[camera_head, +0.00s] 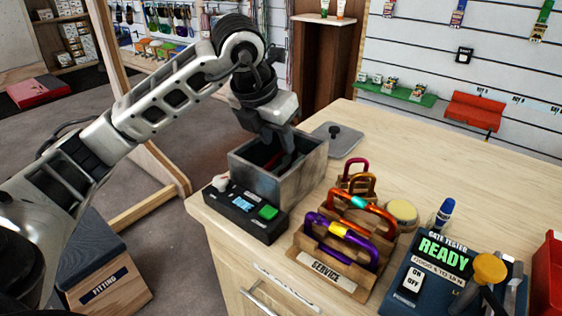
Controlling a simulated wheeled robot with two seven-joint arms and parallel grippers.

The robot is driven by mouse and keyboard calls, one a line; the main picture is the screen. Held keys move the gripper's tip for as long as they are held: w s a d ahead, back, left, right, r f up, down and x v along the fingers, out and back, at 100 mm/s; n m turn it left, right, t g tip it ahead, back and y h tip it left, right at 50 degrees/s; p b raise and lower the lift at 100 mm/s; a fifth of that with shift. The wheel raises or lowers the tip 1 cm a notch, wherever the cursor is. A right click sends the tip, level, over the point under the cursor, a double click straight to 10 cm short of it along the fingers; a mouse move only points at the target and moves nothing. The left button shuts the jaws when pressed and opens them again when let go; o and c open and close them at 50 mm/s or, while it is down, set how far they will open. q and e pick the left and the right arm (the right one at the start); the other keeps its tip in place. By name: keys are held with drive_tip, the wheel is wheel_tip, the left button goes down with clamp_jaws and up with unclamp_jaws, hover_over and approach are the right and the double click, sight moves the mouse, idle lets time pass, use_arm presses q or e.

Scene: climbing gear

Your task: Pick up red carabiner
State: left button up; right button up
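A crimson-red carabiner (356,166) stands at the back of the wooden service rack (326,272). Orange carabiners stand in front of it, one with a teal sleeve (358,202), and a purple one with a yellow sleeve (340,229) is frontmost. My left gripper (284,158) points down into an open grey metal tank (262,184), left of the rack. Something dark red (266,160) shows inside the tank beside the fingers; its shape is mostly hidden. The fingertips are dark and partly hidden, so I cannot tell whether they hold anything. My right gripper is out of view.
A black control box (243,211) with a green button sits before the tank. A grey lid (337,140) lies behind it. The blue gate tester (425,275) and a red bin (548,275) stand at the right. The back right of the counter is clear.

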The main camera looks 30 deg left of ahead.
sight(280, 152)
use_arm(q)
drive_tip(key=shift+a+p+x, duration=0.1)
drive_tip(key=shift+p+x, duration=0.15)
drive_tip(key=shift+x, duration=1.1)
drive_tip(key=shift+a+p+x, duration=0.15)
drive_tip(key=shift+p+x, duration=0.05)
drive_tip(key=shift+x, duration=1.15)
clamp_jaws()
